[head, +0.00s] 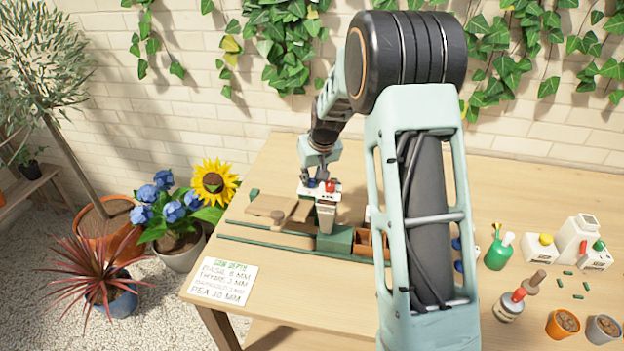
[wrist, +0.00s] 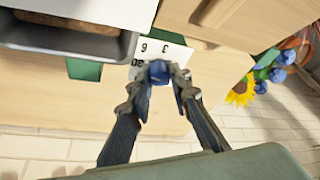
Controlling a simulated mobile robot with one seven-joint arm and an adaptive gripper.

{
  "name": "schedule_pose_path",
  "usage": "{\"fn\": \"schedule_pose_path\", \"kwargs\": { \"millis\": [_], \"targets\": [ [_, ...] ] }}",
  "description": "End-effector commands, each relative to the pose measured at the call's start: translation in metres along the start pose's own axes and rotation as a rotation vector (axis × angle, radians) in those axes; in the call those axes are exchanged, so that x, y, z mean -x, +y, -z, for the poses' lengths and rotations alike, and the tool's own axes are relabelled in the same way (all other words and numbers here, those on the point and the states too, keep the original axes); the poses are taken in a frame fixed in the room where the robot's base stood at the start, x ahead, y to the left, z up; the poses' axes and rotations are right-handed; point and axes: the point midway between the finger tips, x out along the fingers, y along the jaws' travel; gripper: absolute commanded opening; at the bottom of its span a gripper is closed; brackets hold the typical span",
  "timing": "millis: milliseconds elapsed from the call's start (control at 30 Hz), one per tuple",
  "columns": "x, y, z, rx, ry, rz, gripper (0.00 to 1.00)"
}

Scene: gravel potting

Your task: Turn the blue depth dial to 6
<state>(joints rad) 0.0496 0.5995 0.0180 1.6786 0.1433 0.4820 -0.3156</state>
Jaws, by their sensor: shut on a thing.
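The blue depth dial (wrist: 158,72) is between my fingertips in the wrist view. It sits at the edge of a white scale plate (wrist: 165,47) that reads 6, 3 and what looks like 30. My gripper (wrist: 160,84) is shut on the dial. Which mark the dial points at is hidden or too small to tell. In the head view my gripper (head: 318,178) reaches down onto the white seeder unit (head: 327,196), with blue and red parts under the fingers.
A sow depth card (head: 222,282) lists basil 6 mm, thyme 3 mm and pea 30 mm. A green rail (head: 270,244) runs along the seeder. A green bottle (head: 499,251), white dispensers (head: 575,240) and small pots (head: 562,324) stand at the right. A sunflower (head: 214,183) stands beyond the table's left edge.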

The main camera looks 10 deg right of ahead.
Motion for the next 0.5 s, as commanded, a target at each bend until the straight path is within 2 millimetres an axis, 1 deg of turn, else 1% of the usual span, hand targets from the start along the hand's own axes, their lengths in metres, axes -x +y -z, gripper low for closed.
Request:
{"fn": "schedule_pose_path", "kwargs": {
  "millis": [100, 500],
  "targets": [
    [-0.0007, -0.0031, -0.0001, -0.084, 0.000, -0.039, 0.00],
    [0.0001, -0.0040, 0.0011, -0.371, 0.000, -0.156, 0.00]
  ]
}}
